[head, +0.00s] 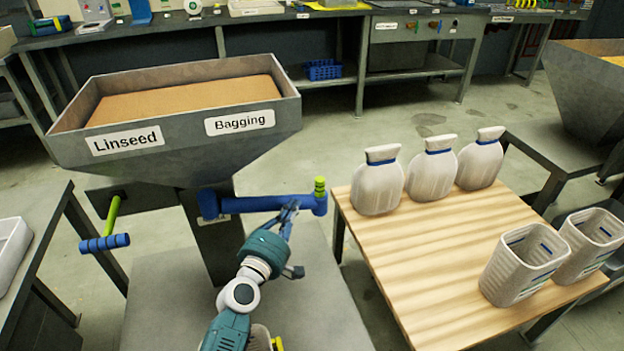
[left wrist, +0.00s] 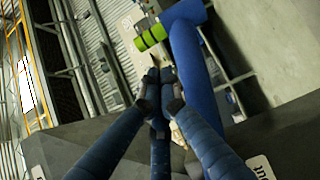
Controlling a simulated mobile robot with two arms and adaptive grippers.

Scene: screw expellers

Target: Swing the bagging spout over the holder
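The blue bagging spout (head: 265,203) reaches out to the right from the column under the hopper labelled "Linseed" and "Bagging" (head: 190,118). Its outer end carries a lime-green grip (head: 319,187). My left gripper (head: 290,208) is at the spout's outer half, and its fingertips overlap the pipe in the head view. In the left wrist view the fingertips (left wrist: 161,80) are drawn together with nothing seen between them. The blue spout (left wrist: 198,85) and green grip (left wrist: 151,37) show beside and beyond them. Contact is unclear. I cannot identify the holder. My right gripper is not in view.
A green lever with a blue handle (head: 104,243) sticks out left of the column. A wooden table (head: 440,270) at the right holds three tied bags (head: 432,168) and two open ribbed bins (head: 523,262). A grey bench (head: 150,310) lies under the hopper.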

